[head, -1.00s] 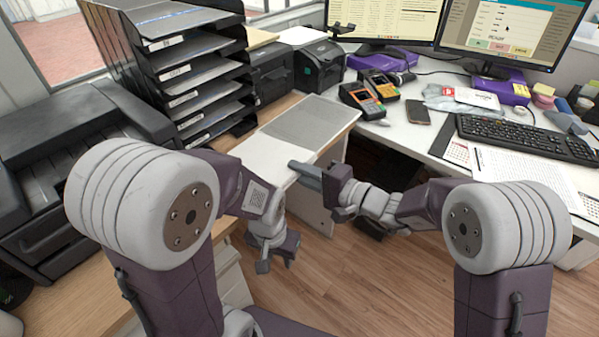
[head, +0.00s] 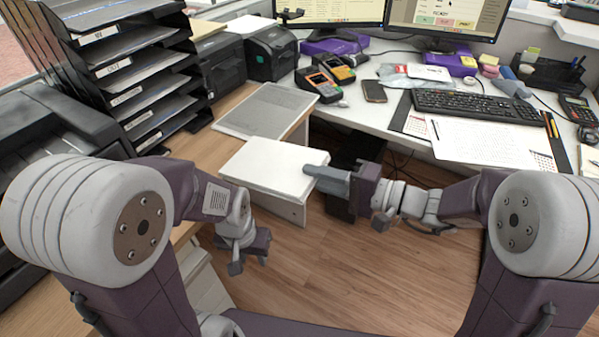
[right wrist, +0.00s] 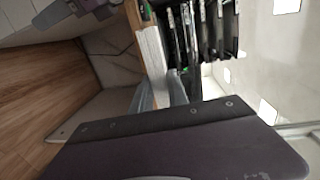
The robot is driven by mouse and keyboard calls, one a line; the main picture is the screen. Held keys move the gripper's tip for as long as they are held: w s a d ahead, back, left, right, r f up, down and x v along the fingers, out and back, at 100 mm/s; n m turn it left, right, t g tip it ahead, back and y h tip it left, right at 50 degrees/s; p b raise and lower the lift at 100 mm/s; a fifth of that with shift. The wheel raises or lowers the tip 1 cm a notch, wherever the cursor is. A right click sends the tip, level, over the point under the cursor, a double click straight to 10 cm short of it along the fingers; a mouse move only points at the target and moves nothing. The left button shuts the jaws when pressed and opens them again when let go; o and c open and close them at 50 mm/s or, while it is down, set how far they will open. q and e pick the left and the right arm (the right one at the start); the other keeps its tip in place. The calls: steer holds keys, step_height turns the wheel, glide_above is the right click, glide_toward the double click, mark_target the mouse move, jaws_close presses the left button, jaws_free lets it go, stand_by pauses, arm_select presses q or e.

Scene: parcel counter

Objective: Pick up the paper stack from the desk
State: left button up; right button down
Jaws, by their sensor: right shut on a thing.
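The paper stack (head: 270,165) is a white, flat block at the near end of the wooden desk, in the middle of the head view. My right gripper (head: 316,171) is shut on its right edge. The right wrist view shows the stack (right wrist: 152,50) edge-on, reaching between my right gripper's fingers (right wrist: 160,92). I cannot tell whether its underside still touches the desk. My left gripper (head: 249,256) hangs empty below and left of the stack, its fingers apart.
A grey sheet (head: 267,110) lies on the desk behind the stack. A black tray rack (head: 130,75) and printers (head: 272,52) stand to the left and back. The white counter (head: 385,115) holds card terminals (head: 320,83) and a keyboard (head: 478,106). Open floor lies in front.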

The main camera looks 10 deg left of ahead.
steer(key=f+v, duration=0.1)
steer(key=v, duration=0.8)
steer(key=shift+r, duration=0.3)
steer(key=shift+d, duration=0.2)
